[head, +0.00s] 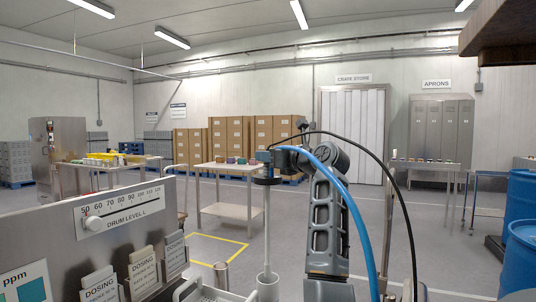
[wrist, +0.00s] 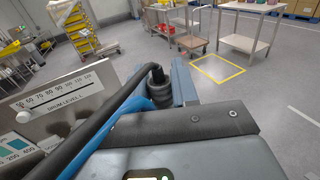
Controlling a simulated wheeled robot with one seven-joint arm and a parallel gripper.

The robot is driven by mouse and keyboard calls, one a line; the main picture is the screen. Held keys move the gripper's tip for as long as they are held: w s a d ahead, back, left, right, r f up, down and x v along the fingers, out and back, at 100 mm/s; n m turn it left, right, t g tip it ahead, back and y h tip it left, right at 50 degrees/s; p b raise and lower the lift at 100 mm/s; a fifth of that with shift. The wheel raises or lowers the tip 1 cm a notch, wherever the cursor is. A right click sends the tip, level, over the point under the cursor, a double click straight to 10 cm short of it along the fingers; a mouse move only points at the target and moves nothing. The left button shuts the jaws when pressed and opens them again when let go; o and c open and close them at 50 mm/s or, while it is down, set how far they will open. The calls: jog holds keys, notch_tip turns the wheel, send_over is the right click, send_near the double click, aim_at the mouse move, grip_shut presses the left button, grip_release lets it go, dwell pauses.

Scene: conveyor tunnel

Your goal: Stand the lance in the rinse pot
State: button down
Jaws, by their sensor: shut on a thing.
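The lance (head: 267,225) is a long pale tube, hanging upright below my gripper (head: 266,171). My gripper is shut on its dark upper end, which also shows as a black ridged collar in the wrist view (wrist: 158,90). A blue hose (head: 345,190) arches from the top of the lance to the right.
A steel panel with a drum level scale (head: 122,213) and dosing cards (head: 143,270) stands at left. A perforated tray (head: 210,292) lies low beside the lance. Blue drums (head: 521,255) stand at right. A table (head: 232,180) and open floor lie behind.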

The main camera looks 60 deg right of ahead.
jog(key=b, duration=0.3)
send_over(268, 263)
notch_tip(268, 263, down, 15)
jog(key=shift+w+d, duration=0.2)
jog(key=shift+d, duration=0.15)
dwell(1.1)
jog(key=shift+f+b, duration=2.5)
jog(key=shift+f, duration=4.85)
jog(key=c, duration=0.8)
grip_release()
jog(key=shift+f, duration=0.1)
jog(key=shift+v, duration=3.9)
